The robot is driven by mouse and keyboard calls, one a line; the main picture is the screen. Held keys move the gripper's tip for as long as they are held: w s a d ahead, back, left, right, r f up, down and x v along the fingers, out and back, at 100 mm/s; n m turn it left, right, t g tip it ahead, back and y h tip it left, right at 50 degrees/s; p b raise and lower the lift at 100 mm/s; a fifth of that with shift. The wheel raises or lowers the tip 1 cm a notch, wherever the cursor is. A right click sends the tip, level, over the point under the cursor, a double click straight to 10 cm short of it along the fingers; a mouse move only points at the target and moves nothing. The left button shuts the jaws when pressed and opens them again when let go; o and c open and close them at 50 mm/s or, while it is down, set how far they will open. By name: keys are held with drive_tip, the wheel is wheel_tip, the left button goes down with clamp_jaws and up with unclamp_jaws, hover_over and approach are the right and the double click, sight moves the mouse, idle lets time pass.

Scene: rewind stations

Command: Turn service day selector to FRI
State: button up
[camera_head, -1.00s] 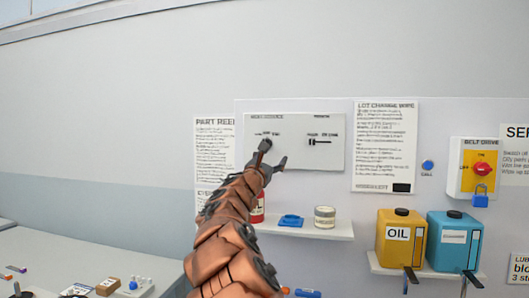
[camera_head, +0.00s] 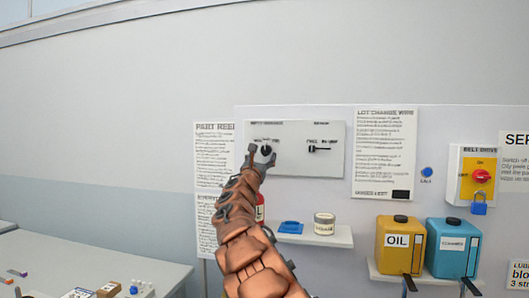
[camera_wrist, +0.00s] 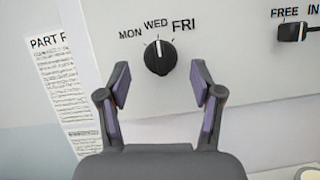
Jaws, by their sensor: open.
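The service day selector is a round black knob (camera_wrist: 160,60) on a white panel, with MON, WED and FRI printed above it. Its white mark points up, at about WED. In the head view the selector (camera_head: 266,150) sits at the left of the panel (camera_head: 300,168), beside my fingers. My gripper (camera_wrist: 160,80) is open and empty. In the wrist view its two fingers stand left and right of the knob's lower part, apart from it. In the head view my gripper (camera_head: 261,158) partly covers the panel's lower left corner.
A lever switch (camera_wrist: 292,32) marked FREE is to the right on the same panel. Printed sheets (camera_head: 384,150) hang on both sides. Below, a shelf (camera_head: 320,238) bears a blue item (camera_head: 290,227) and a tin (camera_head: 324,224). Oil (camera_head: 399,248) and blue (camera_head: 453,250) canisters stand right.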

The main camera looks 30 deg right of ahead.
drive_tip(key=shift+p+x, duration=0.45)
drive_tip(key=shift+x, duration=0.65)
drive_tip(key=shift+c, duration=0.4)
drive_tip(key=c, duration=1.1)
drive_tip(key=shift+o, duration=0.2)
drive_tip(key=shift+m, duration=0.3)
drive_tip(key=m, duration=0.1)
drive_tip(key=m+g, duration=0.1)
drive_tip(key=m, duration=0.1)
drive_tip(key=m+g+h+p, duration=0.1)
drive_tip(key=shift+w+a+r+m, duration=0.15)
drive_tip(key=shift+w+m, duration=0.1)
drive_tip(key=shift+m, duration=0.15)
drive_tip(key=shift+w+a+m+g+h+p, duration=0.15)
drive_tip(key=shift+m+g+p, duration=0.6)
drive_tip(key=shift+m, duration=0.95)
drive_tip(key=shift+s+d+m+g+h+p, duration=0.15)
drive_tip(key=shift+m+g+p, duration=0.2)
drive_tip(key=shift+m+g, duration=1.05)
drive_tip(key=shift+a+m+t, duration=0.1)
drive_tip(key=shift+m+t, duration=0.25)
drive_tip(key=shift+m, duration=0.15)
